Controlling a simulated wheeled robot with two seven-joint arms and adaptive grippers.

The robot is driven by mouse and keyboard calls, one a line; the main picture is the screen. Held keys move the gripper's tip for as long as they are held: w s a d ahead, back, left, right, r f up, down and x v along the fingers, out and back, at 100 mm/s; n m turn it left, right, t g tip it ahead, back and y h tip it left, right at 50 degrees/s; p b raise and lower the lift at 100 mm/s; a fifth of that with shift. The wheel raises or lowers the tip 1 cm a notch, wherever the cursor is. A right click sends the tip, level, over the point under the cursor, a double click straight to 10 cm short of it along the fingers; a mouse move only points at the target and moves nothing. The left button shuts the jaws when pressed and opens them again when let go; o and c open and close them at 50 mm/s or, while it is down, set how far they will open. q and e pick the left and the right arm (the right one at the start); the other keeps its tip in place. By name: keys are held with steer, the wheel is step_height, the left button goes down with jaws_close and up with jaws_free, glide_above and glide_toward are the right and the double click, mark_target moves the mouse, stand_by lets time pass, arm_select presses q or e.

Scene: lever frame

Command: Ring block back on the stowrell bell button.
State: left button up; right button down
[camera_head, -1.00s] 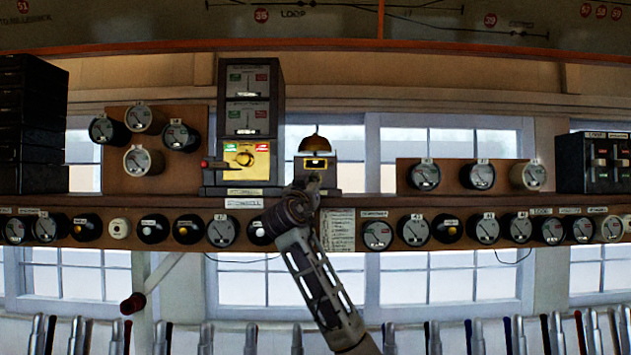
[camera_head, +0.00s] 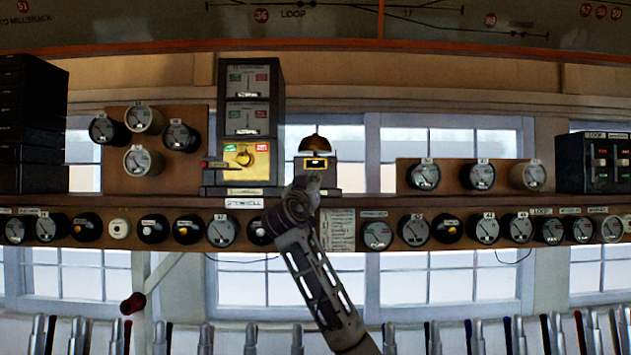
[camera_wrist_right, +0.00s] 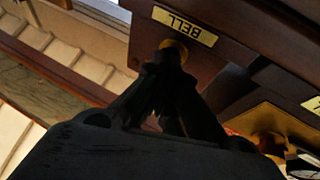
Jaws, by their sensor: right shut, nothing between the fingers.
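The bell box (camera_head: 326,180) is a dark wooden case on the shelf with a brass dome bell (camera_head: 315,143) on top. Its brass plate (camera_wrist_right: 185,25) reads BELL in the right wrist view. The round brass bell button (camera_wrist_right: 174,47) shows just below that plate, partly hidden by my fingertips. My right gripper (camera_head: 308,183) is shut and empty, in front of the box's lower front. In the right wrist view its fingertips (camera_wrist_right: 167,58) overlap the button; I cannot tell whether they touch or press it. My left gripper is out of view.
The STOWRELL label (camera_head: 244,203) sits on the shelf edge, below the block instrument (camera_head: 250,117) with its yellow-plated lower unit, left of the bell box. Round dials and plungers line the shelf front. Lever tops (camera_head: 205,338) stand along the bottom.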

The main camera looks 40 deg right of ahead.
steer(key=shift+w+d, duration=0.5)
steer(key=shift+w, duration=0.1)
stand_by(0.6)
steer(key=shift+s+a, duration=0.15)
steer(key=shift+s, duration=0.05)
steer(key=shift+s+a+b, duration=0.35)
steer(key=shift+s+a, duration=0.05)
steer(key=shift+s, duration=0.05)
steer(key=shift+w+d, duration=0.55)
steer(key=shift+w, duration=0.05)
stand_by(0.5)
steer(key=shift+s+a+b, duration=0.3)
steer(key=shift+s+a, duration=0.25)
steer(key=shift+s, duration=0.05)
